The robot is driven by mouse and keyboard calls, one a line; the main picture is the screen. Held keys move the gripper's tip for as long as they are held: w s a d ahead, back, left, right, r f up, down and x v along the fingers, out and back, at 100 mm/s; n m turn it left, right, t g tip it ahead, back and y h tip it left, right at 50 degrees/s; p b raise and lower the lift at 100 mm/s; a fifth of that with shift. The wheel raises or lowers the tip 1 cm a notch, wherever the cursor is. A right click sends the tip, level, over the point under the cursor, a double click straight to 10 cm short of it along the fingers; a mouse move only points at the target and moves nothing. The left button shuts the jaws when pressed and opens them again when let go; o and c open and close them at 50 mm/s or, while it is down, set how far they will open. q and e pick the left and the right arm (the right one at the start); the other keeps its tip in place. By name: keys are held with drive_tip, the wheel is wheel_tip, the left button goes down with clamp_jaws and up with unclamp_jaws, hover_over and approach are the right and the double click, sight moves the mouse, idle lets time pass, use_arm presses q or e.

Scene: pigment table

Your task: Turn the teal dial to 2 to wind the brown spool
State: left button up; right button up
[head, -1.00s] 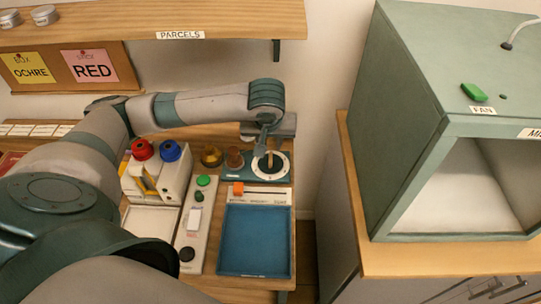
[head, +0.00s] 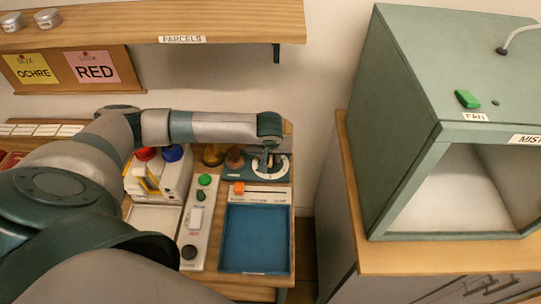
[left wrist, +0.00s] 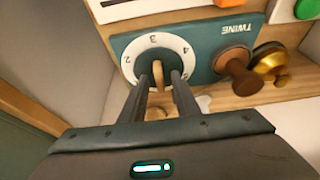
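The teal dial (left wrist: 143,65) has a white ring with numbers and a wooden pointer bar (left wrist: 158,74) at its centre; it also shows in the head view (head: 284,168). My left gripper (left wrist: 162,78) is at the dial, its two fingers open on either side of the bar, with small gaps visible. In the head view my left gripper (head: 267,160) covers part of the dial. The number the bar points to is unclear. The brown spool (left wrist: 235,66) stands beside the dial on the panel labelled TWINE, and in the head view (head: 235,158). My right gripper is out of view.
A brass spool (left wrist: 271,60) stands beyond the brown one. An orange slider (head: 239,188) and a blue tray (head: 257,240) lie in front of the dial. Green and black buttons sit left of the tray. A green-grey cabinet (head: 400,130) stands to the right.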

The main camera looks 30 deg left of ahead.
use_arm(q)
clamp_jaws()
idle(0.3)
